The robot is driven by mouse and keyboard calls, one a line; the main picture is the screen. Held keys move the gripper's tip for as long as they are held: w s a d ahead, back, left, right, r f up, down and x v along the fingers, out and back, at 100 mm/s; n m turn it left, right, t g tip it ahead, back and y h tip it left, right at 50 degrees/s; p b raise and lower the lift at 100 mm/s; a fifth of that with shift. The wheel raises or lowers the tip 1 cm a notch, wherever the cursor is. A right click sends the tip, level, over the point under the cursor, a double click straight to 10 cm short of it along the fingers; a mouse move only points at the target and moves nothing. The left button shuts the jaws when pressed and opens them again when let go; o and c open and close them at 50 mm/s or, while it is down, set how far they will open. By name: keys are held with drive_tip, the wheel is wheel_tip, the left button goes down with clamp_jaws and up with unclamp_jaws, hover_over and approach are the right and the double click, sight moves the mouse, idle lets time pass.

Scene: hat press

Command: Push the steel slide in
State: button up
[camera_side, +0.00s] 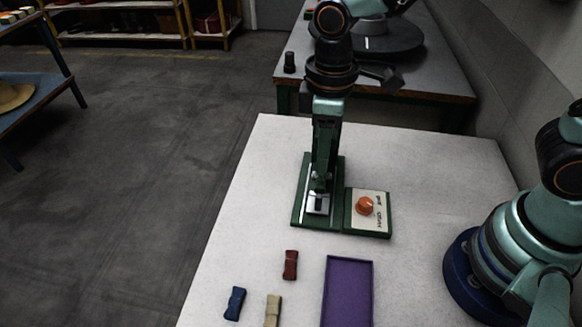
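The steel slide (318,204) is a small bright metal piece low at the front of the dark green press (301,205), which stands on the white table. My gripper (321,182) seems to point straight down over the press, just above or behind the slide. Its fingers are small and dark and blend with the green press column, so I cannot tell whether they are open or shut, or whether they touch the slide. How far in the slide sits is also unclear.
A control box with an orange knob (364,206) joins the press's right side. In front lie a purple tray (348,292) and red (290,265), blue (235,303) and tan (273,311) bow-shaped pieces.

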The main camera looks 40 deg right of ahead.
sight(319, 196)
drive_tip(key=shift+o, duration=0.3)
drive_tip(key=shift+o, duration=1.1)
wheel_tip(319, 196, down, 12)
drive_tip(key=n, duration=1.8)
drive_tip(key=shift+r, duration=0.15)
clamp_jaws()
